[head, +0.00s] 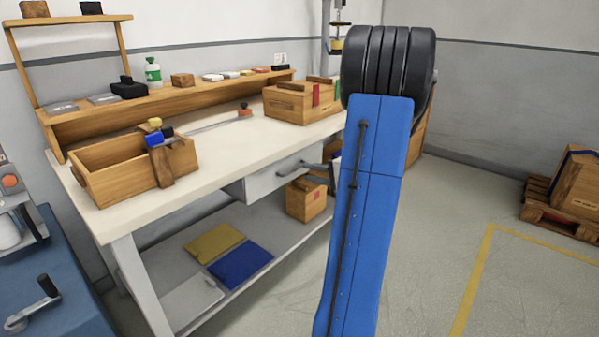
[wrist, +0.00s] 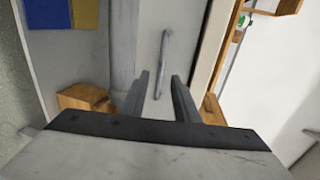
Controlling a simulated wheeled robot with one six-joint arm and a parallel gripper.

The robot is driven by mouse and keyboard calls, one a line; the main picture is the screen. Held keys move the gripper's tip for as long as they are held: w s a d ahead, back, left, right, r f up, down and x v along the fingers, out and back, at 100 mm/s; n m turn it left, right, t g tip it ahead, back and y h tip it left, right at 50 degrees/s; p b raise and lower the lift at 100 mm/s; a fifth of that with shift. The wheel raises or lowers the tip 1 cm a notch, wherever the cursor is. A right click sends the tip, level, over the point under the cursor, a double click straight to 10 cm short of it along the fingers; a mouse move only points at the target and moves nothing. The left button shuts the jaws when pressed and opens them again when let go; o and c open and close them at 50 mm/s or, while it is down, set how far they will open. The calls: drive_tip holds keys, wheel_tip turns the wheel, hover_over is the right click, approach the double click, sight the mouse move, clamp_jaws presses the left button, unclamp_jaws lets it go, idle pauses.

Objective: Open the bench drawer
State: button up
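The bench drawer (head: 268,182) is a light grey front under the right part of the pale bench top (head: 225,165). It looks closed. Its grey bar handle (wrist: 164,50) runs up and down in the wrist view, on the drawer front (wrist: 148,50). My gripper (wrist: 160,76) is open, with two grey fingers pointing at the drawer front. In the wrist view the handle's lower end shows in the gap between the fingers; I cannot tell whether they touch it. In the head view dark fingertips show near the handle, and my blue arm hides the rest of the gripper.
A wooden crate (head: 306,200) stands on the lower shelf below the drawer. Yellow (head: 214,242) and blue (head: 241,263) flat items lie on that shelf.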

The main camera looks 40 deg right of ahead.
sight(296, 170)
drive_tip(key=shift+x, duration=2.85)
clamp_jaws()
